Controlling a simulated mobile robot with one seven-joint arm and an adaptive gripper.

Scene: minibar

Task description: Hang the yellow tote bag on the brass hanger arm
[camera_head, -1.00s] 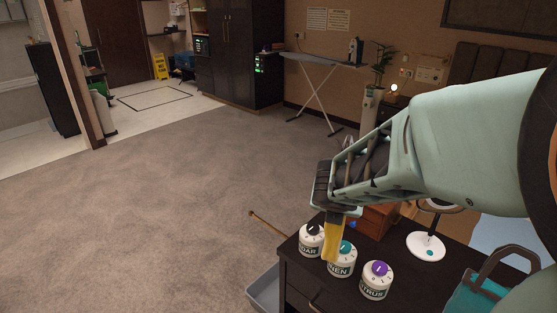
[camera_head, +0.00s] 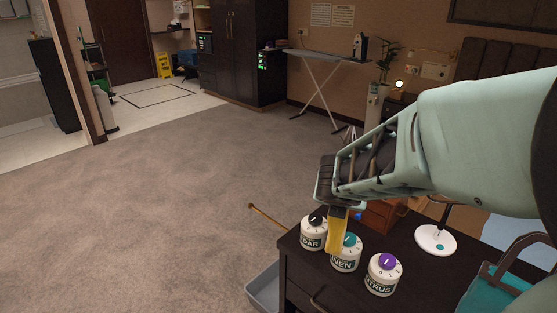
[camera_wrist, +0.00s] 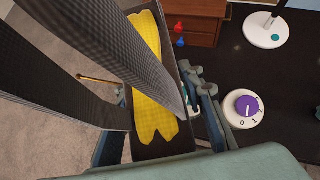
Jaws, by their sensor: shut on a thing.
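The yellow tote bag (camera_head: 336,233) hangs below my gripper (camera_head: 330,196), which is shut on it. Only a narrow yellow strip shows in the head view, in front of the middle jar. In the wrist view the yellow cloth (camera_wrist: 152,85) shows between dark textured bands that hide part of it. A thin brass arm (camera_head: 268,216) sticks out to the left from the dark cabinet. It also shows in the wrist view (camera_wrist: 95,78), left of the yellow cloth and apart from it.
On the dark cabinet top (camera_head: 400,248) stand a black-topped jar (camera_head: 312,234), a teal-topped jar (camera_head: 346,258), a purple-topped jar (camera_head: 383,276) and a white round stand (camera_head: 436,240). A teal bag (camera_head: 488,290) is at lower right. A grey bin (camera_head: 263,288) stands left of the cabinet. Carpet further left is clear.

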